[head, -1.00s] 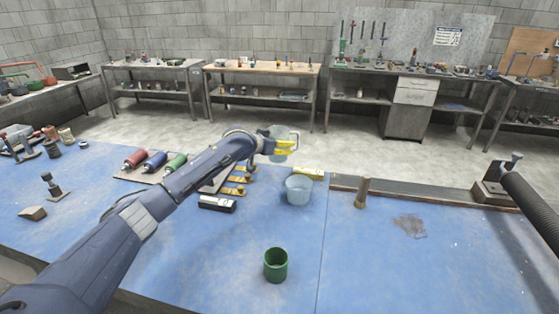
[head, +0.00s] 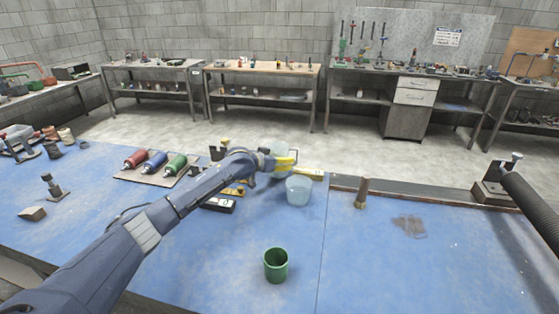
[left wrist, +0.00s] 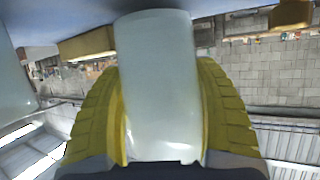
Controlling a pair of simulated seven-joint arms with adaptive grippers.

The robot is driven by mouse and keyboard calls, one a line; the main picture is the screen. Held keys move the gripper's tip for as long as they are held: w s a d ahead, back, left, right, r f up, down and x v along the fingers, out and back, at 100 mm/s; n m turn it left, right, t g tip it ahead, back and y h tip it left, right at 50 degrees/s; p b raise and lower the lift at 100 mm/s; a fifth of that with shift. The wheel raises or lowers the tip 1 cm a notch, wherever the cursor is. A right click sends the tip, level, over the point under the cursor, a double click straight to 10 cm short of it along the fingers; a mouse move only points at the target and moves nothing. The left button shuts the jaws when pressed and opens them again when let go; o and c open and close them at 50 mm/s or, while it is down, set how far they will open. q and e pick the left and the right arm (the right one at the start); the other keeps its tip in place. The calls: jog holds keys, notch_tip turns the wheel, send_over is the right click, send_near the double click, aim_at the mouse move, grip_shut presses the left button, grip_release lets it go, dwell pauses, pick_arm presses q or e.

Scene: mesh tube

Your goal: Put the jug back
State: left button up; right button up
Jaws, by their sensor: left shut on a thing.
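A clear, pale jug (head: 279,149) is in my left gripper (head: 288,161), just behind and to the left of a translucent bucket-like cup (head: 298,191) on the blue table. The yellow fingers partly cover the jug, and I cannot tell whether its base touches the table. In the left wrist view the jug (left wrist: 158,85) fills the middle, with the yellow fingers (left wrist: 160,115) closed on both sides of it. My right gripper is not in view.
A green cup (head: 276,265) stands at the front. A black box (head: 218,205) and yellow pieces (head: 234,191) lie near my left wrist. A brown peg (head: 362,193) stands at right. The front right table is mostly clear.

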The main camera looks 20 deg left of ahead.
pick_arm(q)
jog(key=shift+f, duration=0.3)
jog(key=o, duration=1.5)
jog(key=shift+f, duration=0.1)
jog(key=shift+s+r, duration=0.15)
jog(key=shift+r, duration=0.4)
jog(key=v, duration=1.1)
jog(key=shift+s+a+r, duration=0.1)
jog(key=shift+s, duration=0.2)
